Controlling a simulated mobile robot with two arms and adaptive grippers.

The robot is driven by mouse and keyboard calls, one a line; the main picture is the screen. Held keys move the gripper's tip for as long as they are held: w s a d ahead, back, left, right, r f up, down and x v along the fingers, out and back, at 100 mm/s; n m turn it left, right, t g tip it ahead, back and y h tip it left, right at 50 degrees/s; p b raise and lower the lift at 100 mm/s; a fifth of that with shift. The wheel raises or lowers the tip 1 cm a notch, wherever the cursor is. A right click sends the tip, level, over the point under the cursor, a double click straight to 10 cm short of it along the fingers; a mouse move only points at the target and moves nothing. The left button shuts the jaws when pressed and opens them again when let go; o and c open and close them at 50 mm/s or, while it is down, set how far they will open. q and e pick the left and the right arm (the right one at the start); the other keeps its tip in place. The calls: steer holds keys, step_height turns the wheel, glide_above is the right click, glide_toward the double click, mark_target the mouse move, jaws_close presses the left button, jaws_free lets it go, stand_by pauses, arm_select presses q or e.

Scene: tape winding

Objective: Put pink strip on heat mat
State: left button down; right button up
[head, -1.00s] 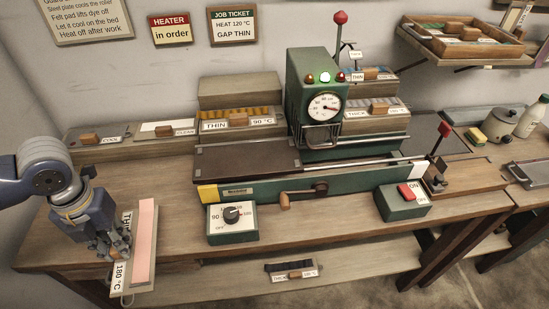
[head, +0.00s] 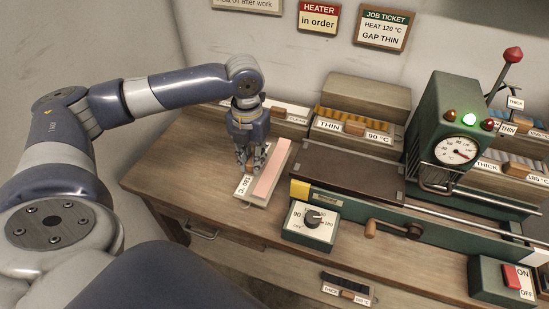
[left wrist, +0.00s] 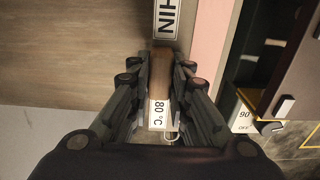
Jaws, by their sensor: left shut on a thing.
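My left gripper (head: 250,168) is shut on the wooden handle (left wrist: 161,75) of a flat tray marked THIN and 180 °C (head: 244,186). The pink strip (head: 271,172) lies lengthwise along the tray's right side; in the left wrist view the strip (left wrist: 211,30) shows right of the fingers. I cannot tell whether the tray touches the table or is just above it. A flat dark brown plate, seemingly the heat mat (head: 355,165), lies to the right of the strip, apart from it and bare. My right gripper is not in view.
A dial box (head: 311,226) stands in front of the mat, with a crank (head: 395,229) to its right. A THIN 90 °C tray (head: 352,127) stands behind the mat. The green press with a gauge (head: 450,150) is at the right. Bare tabletop lies left of the tray.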

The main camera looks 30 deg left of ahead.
mark_target(273, 152)
arm_select(q)
steer(key=w, duration=0.4)
steer(key=w+d, duration=0.1)
steer(key=w, duration=0.1)
steer(key=shift+w+p, duration=0.2)
steer(key=shift+p, duration=0.15)
steer(key=shift+w+d+f, duration=0.1)
steer(key=shift+w+f, duration=0.45)
steer(key=shift+f, duration=0.7)
step_height(273, 152, down, 4)
steer(key=shift+s+p, duration=0.1)
steer(key=shift+p, duration=0.3)
steer(key=shift+w+f, duration=0.15)
steer(key=shift+w, duration=0.1)
steer(key=shift+f, duration=0.15)
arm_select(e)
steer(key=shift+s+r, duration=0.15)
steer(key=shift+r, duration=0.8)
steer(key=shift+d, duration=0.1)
arm_select(q)
steer(key=c, duration=1.5)
jaws_free()
steer(key=shift+f, duration=0.1)
